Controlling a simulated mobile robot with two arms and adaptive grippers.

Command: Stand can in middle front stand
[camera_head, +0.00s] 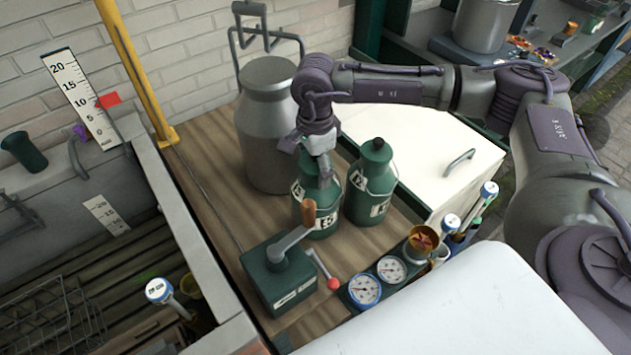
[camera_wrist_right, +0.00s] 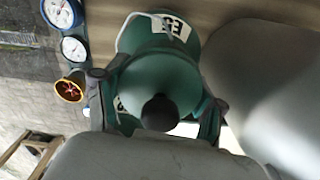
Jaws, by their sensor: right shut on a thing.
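A dark green can with white labels (camera_head: 316,212) is upright at the wooden top in the head view. My right gripper (camera_head: 318,168) comes down over its top and is shut on it. In the right wrist view the green can (camera_wrist_right: 158,82) with its black knob sits between the two fingers of the gripper (camera_wrist_right: 155,110). Whether its base touches the wood is not clear. A second similar green can (camera_head: 370,186) stands close to its right, apart from the gripper. I cannot pick out a middle front stand for certain. My left gripper is not in view.
A tall grey churn (camera_head: 268,130) stands close behind the can. A green crank box (camera_head: 280,274) and dial gauges (camera_head: 391,268) are in front. A sunken trough (camera_head: 135,262) lies left. A white lidded box (camera_head: 425,150) is at the right.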

